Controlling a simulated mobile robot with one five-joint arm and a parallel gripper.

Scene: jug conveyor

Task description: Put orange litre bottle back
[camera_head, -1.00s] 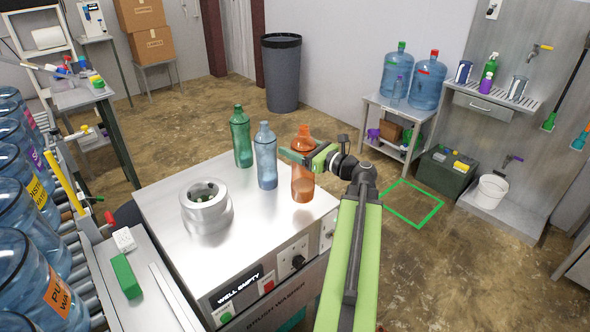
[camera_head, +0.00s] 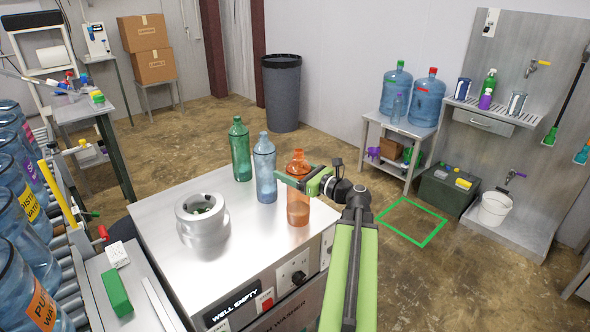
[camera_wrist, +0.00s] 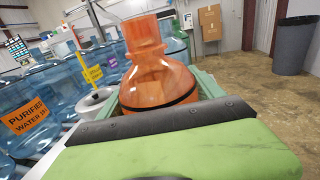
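The orange bottle (camera_head: 298,212) is upright at the right end of a row on the steel washer top (camera_head: 160,213), its base at or very near the surface; I cannot tell if it touches. My gripper (camera_head: 297,182) reaches it from the right and is shut around its upper body. In the wrist view the orange bottle (camera_wrist: 155,75) sits between the green fingers (camera_wrist: 150,105), its neck clear above them and its lower part hidden. The blue bottle (camera_head: 264,170) and the green bottle (camera_head: 240,150) stand to its left.
A round metal well (camera_head: 202,222) is at the washer top's left; the display (camera_head: 233,305) reads "WELL EMPTY". Large water jugs (camera_head: 25,265) line the roller conveyor at left. A jug shelf (camera_head: 395,140) and a green floor outline (camera_head: 412,222) are at right.

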